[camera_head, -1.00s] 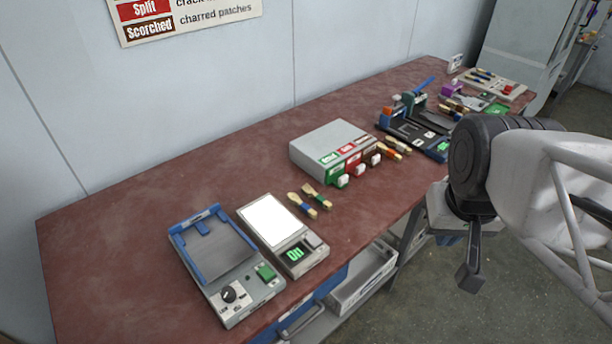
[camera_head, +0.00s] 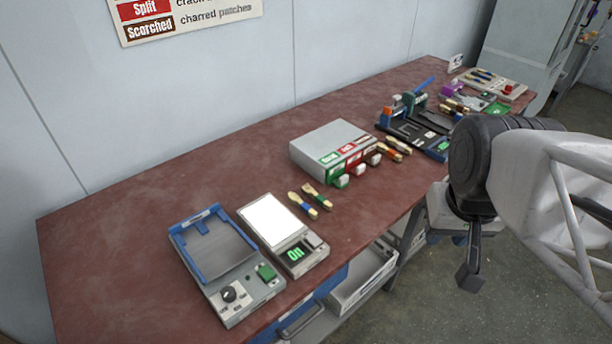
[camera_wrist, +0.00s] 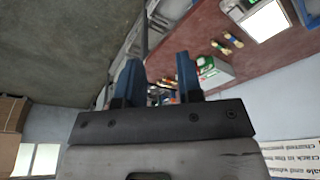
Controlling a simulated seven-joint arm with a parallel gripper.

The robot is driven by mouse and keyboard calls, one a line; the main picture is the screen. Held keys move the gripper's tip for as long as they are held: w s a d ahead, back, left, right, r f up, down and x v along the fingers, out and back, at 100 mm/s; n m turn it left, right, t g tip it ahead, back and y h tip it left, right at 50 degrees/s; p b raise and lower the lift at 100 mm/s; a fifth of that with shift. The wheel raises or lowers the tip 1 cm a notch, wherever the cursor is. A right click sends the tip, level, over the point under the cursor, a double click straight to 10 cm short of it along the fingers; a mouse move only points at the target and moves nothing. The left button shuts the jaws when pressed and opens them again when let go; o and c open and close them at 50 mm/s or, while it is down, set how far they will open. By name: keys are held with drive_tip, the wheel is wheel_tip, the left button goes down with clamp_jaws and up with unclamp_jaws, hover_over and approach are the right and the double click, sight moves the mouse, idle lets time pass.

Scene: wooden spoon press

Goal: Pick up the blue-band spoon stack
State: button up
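Two short wooden spoon stacks (camera_head: 303,205) lie side by side on the red-brown bench, between the scale and the grey sorting box. More stacks (camera_head: 397,147), with reddish and dark bands, lie right of the sorting box. My gripper (camera_wrist: 158,75) has two blue fingers, which stand apart with nothing held between them. It hangs off the bench's front edge, right of and well away from the stacks.
A scale (camera_head: 272,225) with a white plate and a blue-framed grey device (camera_head: 216,250) stand at left. The grey sorting box (camera_head: 332,145) has coloured labels. A black and blue press (camera_head: 415,125) stands behind. The bench's back left is clear.

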drive_tip(key=shift+o, duration=1.1)
drive_tip(key=w+a+f+n, duration=0.2)
drive_tip(key=w+a, duration=0.1)
drive_tip(key=w, duration=0.3)
drive_tip(key=w+a+f+n+y, duration=0.1)
drive_tip(key=w+a+f, duration=0.15)
drive_tip(key=w, duration=0.45)
drive_tip(key=w+a+f+n, duration=0.2)
drive_tip(key=w+a, duration=0.2)
drive_tip(key=w, duration=0.2)
drive_tip(key=w+a+f+n, duration=0.1)
drive_tip(key=w+a+f, duration=0.3)
drive_tip(key=a+f, duration=0.1)
drive_tip(key=w+a+f+n+g, duration=0.1)
drive_tip(key=w+a+f+n, duration=0.1)
drive_tip(key=w+a+f, duration=0.2)
drive_tip(key=w+a+f+n, duration=0.1)
drive_tip(key=w+a+f, duration=0.4)
drive_tip(key=f, duration=0.2)
drive_tip(key=shift+w+a+n+y, duration=0.3)
drive_tip(key=shift+w+a, duration=0.05)
drive_tip(key=shift+w+a+f, duration=0.1)
drive_tip(key=shift+a+f, duration=0.1)
drive_tip(key=shift+f, duration=0.1)
